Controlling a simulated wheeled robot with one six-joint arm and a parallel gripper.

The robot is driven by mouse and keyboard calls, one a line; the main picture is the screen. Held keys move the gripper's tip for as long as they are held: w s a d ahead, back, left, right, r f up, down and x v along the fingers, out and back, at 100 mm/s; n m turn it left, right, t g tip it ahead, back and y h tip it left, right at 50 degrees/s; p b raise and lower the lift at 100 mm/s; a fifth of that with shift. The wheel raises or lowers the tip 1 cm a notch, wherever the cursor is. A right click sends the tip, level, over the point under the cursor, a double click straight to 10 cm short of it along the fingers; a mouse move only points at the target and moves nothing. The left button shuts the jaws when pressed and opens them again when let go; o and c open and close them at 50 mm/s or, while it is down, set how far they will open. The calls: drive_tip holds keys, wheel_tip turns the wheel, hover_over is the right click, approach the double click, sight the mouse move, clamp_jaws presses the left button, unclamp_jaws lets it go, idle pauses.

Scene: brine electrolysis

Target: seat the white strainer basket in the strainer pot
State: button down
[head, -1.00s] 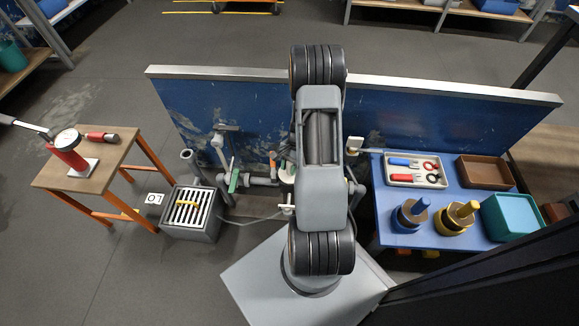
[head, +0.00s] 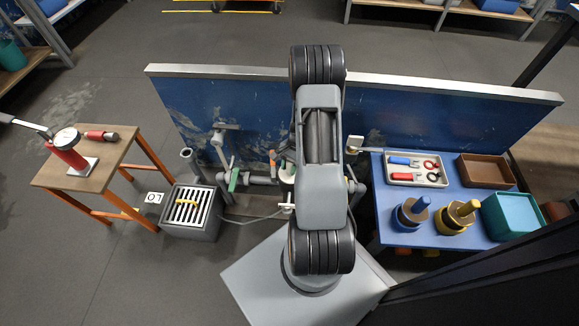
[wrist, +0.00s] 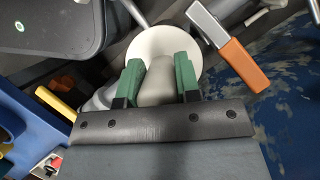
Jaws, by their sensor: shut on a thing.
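My gripper (wrist: 158,68) has green fingers in the wrist view. They are closed on both sides of a pale, rounded piece (wrist: 157,85), which I take to be the white strainer basket. A white round disc (wrist: 160,38) lies directly beyond the fingertips. I cannot tell whether it is the basket's own rim or the top of the strainer pot, nor whether the two touch. In the head view, my arm hides the gripper and most of the pipework. A whitish round part (head: 287,172) shows just left of the arm.
An orange-ended lever (wrist: 243,66) stands close right of the fingers in the wrist view. Grey pipework with a green handle (head: 233,180) runs before the blue wall panel (head: 440,130). A grated box (head: 190,209) stands left, a blue table (head: 455,178) right.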

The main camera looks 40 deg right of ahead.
drive_tip(key=c, duration=0.8)
unclamp_jaws()
drive_tip(key=shift+o, duration=0.2)
drive_tip(key=p+v, duration=0.5)
drive_tip(key=v, duration=0.9)
